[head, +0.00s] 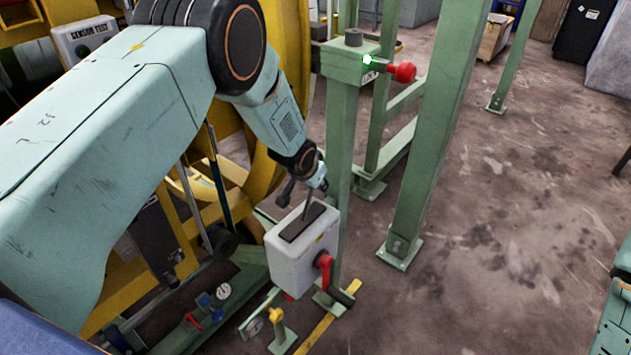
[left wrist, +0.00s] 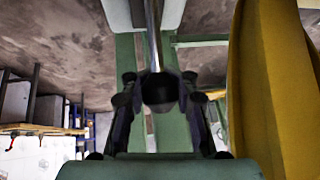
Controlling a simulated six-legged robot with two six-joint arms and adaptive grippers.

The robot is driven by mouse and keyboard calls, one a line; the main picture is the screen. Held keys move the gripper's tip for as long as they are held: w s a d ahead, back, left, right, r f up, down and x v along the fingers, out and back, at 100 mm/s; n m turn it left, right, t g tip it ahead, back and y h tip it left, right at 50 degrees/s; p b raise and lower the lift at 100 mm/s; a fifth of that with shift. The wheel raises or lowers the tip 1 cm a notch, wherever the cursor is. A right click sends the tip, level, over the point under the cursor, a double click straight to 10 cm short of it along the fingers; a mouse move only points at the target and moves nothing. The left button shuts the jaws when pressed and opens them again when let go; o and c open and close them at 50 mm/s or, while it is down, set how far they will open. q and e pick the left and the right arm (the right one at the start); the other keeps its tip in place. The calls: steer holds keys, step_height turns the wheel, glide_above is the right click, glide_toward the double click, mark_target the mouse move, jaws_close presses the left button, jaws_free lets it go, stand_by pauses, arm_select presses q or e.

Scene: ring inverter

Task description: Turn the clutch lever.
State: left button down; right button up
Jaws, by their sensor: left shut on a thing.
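The clutch lever appears to be a thin metal rod (head: 308,205) rising from a dark slot on top of a white box (head: 287,257). My left gripper (head: 312,182) is at the upper end of this rod, above the box. In the left wrist view the rod (left wrist: 152,35) ends in a black knob (left wrist: 160,93). The fingers of my left gripper (left wrist: 159,85) are on both sides of the knob, shut on it. The slot is partly hidden in the wrist view. My right gripper is not in view.
A red handle (head: 324,268) sits on the box's side. A green post (head: 341,150) stands close behind the box, with a red knob (head: 404,72) and a green light near its top. A yellow frame (head: 287,50) is close beside my left arm.

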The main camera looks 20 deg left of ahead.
arm_select(q)
steer(key=shift+w+d+r, duration=0.1)
steer(key=shift+w+r, duration=0.25)
steer(key=shift+r, duration=0.05)
steer(key=c, duration=1.6)
jaws_free()
steer(key=shift+c, duration=0.2)
steer(key=o, duration=0.5)
steer(key=shift+s+d, duration=0.15)
steer(key=shift+s, duration=0.15)
steer(key=shift+c, duration=0.2)
steer(key=shift+o, duration=1)
steer(key=shift+w+a+f, duration=0.1)
steer(key=shift+a+f, duration=0.1)
steer(key=shift+f, duration=0.05)
steer(key=v, duration=1.2)
steer(key=shift+c, duration=0.2)
